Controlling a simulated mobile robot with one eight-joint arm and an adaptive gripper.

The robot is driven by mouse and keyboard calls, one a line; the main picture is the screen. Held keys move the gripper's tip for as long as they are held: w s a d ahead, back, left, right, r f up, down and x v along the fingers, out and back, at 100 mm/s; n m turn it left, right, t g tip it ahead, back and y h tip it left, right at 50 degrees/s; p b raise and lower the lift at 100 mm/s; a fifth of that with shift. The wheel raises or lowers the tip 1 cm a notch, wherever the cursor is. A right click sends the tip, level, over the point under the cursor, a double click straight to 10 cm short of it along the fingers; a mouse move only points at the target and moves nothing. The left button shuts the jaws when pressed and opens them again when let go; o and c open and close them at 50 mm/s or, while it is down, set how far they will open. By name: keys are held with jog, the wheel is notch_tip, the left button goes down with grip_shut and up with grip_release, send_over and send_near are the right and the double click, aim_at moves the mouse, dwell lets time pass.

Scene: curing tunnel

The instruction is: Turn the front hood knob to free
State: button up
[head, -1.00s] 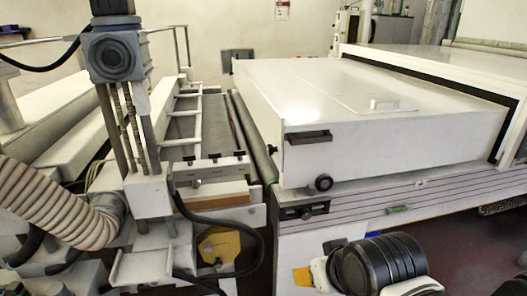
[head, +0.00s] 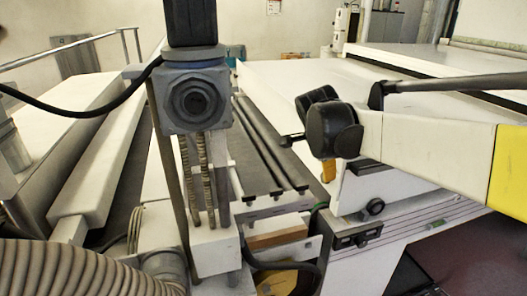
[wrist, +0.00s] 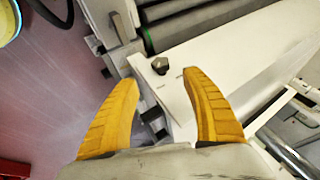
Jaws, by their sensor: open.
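The front hood knob (head: 375,206) is a small round black knob low on the white front face of the hood (head: 410,88). In the wrist view a dark faceted knob (wrist: 160,65) stands out from a white panel, and it looks like the same one. My gripper (wrist: 160,80) is open, with its orange fingers on either side of the line to the knob. The knob appears beyond the fingertips, apart from them. In the head view one orange finger (head: 328,171) shows in front of the hood. My arm hides part of the hood front, and the knob's marking cannot be read.
Dark rollers (head: 262,140) lie left of the hood. A lower ledge with a black latch (head: 357,240) runs under it. In the wrist view a black handle (wrist: 150,115) lies near the fingers. Open floor (head: 460,255) is at the lower right.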

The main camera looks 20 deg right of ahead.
jog(key=b+x, duration=0.1)
jog(key=x, duration=0.2)
jog(key=b+x, duration=0.2)
jog(key=x, duration=0.2)
jog(key=b+x, duration=0.1)
jog(key=x, duration=0.2)
jog(key=shift+w+d+f+b, duration=0.2)
jog(key=shift+d+b, duration=0.15)
jog(key=shift+d, duration=0.15)
jog(key=shift+c, duration=0.5)
jog(key=c, duration=1.1)
